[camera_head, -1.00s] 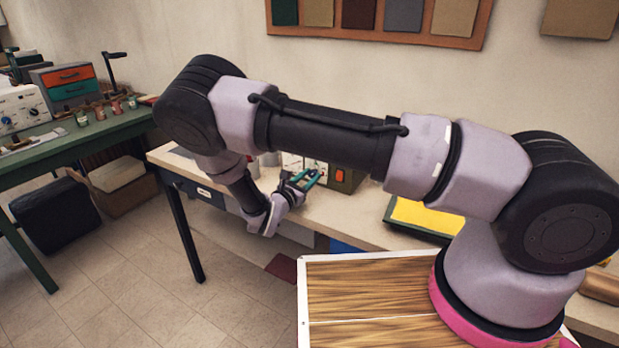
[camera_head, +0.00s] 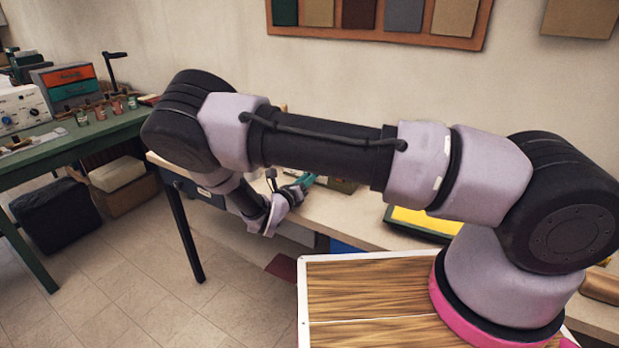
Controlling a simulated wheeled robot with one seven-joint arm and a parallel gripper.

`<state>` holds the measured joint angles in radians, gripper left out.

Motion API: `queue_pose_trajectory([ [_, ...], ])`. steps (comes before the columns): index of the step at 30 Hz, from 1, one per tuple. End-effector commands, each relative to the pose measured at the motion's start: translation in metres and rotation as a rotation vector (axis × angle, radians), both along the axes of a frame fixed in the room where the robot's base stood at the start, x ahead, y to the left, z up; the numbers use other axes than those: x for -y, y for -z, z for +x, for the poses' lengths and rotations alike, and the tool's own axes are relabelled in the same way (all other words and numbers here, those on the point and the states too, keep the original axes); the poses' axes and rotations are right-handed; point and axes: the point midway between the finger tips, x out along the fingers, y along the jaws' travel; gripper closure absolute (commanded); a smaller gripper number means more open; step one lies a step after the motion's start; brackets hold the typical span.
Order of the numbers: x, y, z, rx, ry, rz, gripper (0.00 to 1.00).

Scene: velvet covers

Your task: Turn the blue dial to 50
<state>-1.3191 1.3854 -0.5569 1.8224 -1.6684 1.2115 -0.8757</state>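My gripper (camera_head: 303,183) is over the light workbench (camera_head: 335,212), near its back, with teal fingertips. It is small and partly behind my arm, so I cannot tell how far its fingers are apart. My arm hides most of the equipment at the back of this bench; only the lower edge of an olive box (camera_head: 342,186) shows beside the gripper. No blue dial shows clearly there. A white panel (camera_head: 20,105) on the green table at the far left carries a small bluish knob (camera_head: 6,120), far from my gripper; its marks are too small to read.
The green table (camera_head: 70,145) at left holds drawers (camera_head: 70,83) and several small jars. A yellow tray (camera_head: 420,216) lies on the workbench right of the gripper. A wood-grained top (camera_head: 365,290) is in front. Tiled floor (camera_head: 130,285) lies open at left.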

Motion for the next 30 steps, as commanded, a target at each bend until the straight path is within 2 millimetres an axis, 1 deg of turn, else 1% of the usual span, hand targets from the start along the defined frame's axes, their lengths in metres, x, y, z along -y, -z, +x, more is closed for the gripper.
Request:
queue_pose_trajectory([
  [13, -0.001, 0.000, 0.000, -0.006, -0.002, -0.008, 1.00],
  [14, -0.001, 0.000, 0.000, -0.006, -0.002, -0.008, 0.59],
  [15, -0.001, 0.000, 0.000, -0.006, -0.002, -0.008, 0.44],
  [16, -0.001, 0.000, 0.000, -0.006, -0.002, -0.008, 0.33],
  [26, -0.001, 0.000, -0.001, -0.006, -0.001, -0.008, 0.33],
  [30, -0.009, 0.000, -0.012, -0.006, -0.004, -0.007, 0.33],
])
